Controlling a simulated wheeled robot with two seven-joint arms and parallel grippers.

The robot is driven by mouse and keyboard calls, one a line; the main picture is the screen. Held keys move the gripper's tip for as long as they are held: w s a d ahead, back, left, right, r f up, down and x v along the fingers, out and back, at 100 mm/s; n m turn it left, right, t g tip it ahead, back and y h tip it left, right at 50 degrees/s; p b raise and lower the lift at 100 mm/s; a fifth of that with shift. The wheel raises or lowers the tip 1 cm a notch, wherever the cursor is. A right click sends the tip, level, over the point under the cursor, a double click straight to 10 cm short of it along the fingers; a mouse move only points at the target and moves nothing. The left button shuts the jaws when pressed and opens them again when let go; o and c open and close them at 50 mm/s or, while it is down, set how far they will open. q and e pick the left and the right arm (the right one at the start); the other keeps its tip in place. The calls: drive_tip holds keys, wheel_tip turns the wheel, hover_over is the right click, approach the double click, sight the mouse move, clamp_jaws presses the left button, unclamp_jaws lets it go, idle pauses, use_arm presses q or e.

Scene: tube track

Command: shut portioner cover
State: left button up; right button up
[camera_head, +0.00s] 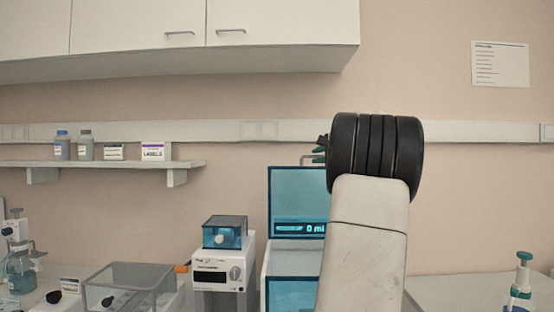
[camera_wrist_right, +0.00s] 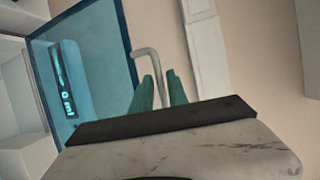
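The portioner (camera_head: 281,260) stands on the bench left of my right arm. Its blue see-through cover (camera_head: 297,180) stands upright, with a "0 ml" display showing behind or through it. The cover also fills the left of the right wrist view (camera_wrist_right: 92,60). A bent metal handle (camera_wrist_right: 148,52) sticks out from the cover's edge. My right gripper (camera_head: 319,155) is at this handle, its green fingers (camera_wrist_right: 160,88) on either side of the bar. Whether they press on it I cannot tell. My wrist hides part of the fingers. My left gripper is not in view.
Left of the portioner is a white device (camera_head: 222,275) with a blue lid. A clear box (camera_head: 130,285) stands further left. A shelf (camera_head: 100,164) with bottles is on the wall, under white cabinets (camera_head: 180,25). A green-topped bottle (camera_head: 521,285) stands at right.

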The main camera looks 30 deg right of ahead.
drive_tip(key=w, duration=0.5)
drive_tip(key=shift+d+f, duration=0.25)
drive_tip(key=shift+f, duration=0.15)
clamp_jaws()
idle(1.0)
